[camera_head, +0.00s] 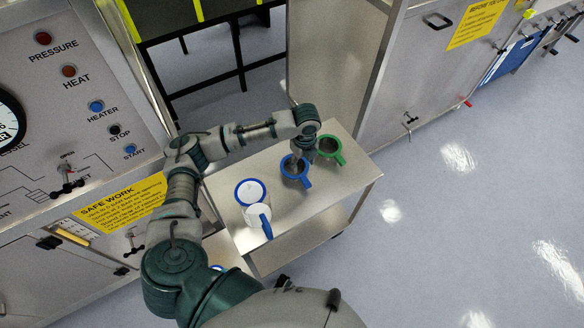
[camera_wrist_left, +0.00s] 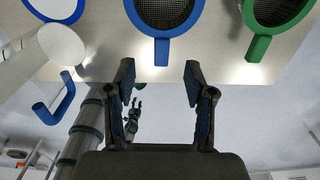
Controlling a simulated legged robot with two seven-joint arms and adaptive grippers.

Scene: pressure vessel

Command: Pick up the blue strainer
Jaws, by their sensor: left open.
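The blue strainer (camera_head: 297,169), a mesh bowl with a blue rim and handle, sits on the metal cart between the green strainer and a blue-rimmed white round piece. My left gripper (camera_head: 303,148) hangs by its far rim, partly hidden by my own wrist. In the left wrist view, the strainer's mesh and rim (camera_wrist_left: 163,16) are at the top. Its handle points toward the space between my open fingertips (camera_wrist_left: 160,72); the gripper holds nothing. A small gripper-like shape (camera_wrist_left: 133,114) behind the left finger may be my right gripper; its jaws are unclear.
The green strainer (camera_head: 330,148) stands close on the right. The white round piece (camera_head: 250,192) and a white jug with a blue handle (camera_head: 257,216) are on the left. The metal cart (camera_head: 318,200) has bare top toward its front right. Panels flank it; open floor lies right.

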